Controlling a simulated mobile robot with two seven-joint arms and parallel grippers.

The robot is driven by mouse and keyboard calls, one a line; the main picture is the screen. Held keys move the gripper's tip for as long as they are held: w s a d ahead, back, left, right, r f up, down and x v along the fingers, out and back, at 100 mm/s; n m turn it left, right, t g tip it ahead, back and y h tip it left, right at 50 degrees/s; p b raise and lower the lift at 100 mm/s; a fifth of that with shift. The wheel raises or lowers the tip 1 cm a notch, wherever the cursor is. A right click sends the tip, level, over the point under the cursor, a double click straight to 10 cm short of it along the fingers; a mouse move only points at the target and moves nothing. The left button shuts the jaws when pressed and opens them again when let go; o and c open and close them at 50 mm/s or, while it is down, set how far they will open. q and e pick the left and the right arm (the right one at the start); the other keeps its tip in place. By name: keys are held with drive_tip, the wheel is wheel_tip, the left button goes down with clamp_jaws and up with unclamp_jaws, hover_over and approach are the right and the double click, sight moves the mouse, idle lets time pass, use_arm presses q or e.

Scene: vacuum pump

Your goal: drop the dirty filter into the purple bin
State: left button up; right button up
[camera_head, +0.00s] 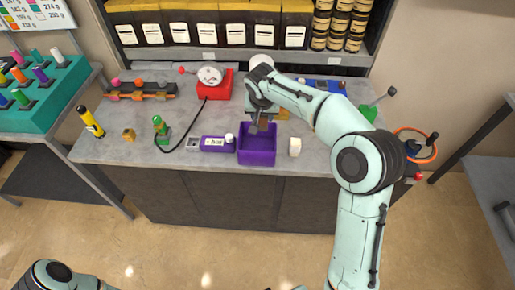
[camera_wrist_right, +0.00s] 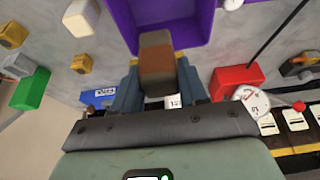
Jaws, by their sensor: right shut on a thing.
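The purple bin (camera_head: 257,157) stands open at the front middle of the workbench. In the right wrist view the purple bin (camera_wrist_right: 208,22) fills the top middle. My right gripper (camera_head: 261,125) is over the back part of the bin, pointing down. In the right wrist view it is shut on the dirty filter (camera_wrist_right: 156,52), a brown and grey block. The filter's far end overlaps the bin's opening in that view; its height over the bin is hard to tell. In the head view the filter is small and dark, mostly hidden by the gripper. My left gripper is not in view.
A white block (camera_head: 295,146) stands right of the bin. A purple device (camera_head: 217,144) stands close on its left. A red pump with a gauge (camera_head: 210,82) and a black hose is behind to the left. A shelf (camera_head: 220,57) borders the back.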

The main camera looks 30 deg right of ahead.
drive_tip(key=shift+f, duration=0.2)
drive_tip(key=o, duration=1.2)
drive_tip(key=shift+w, duration=0.1)
drive_tip(key=shift+c, duration=0.2)
drive_tip(key=shift+r, duration=0.1)
drive_tip(key=v, duration=1.3)
drive_tip(key=shift+p, duration=0.3)
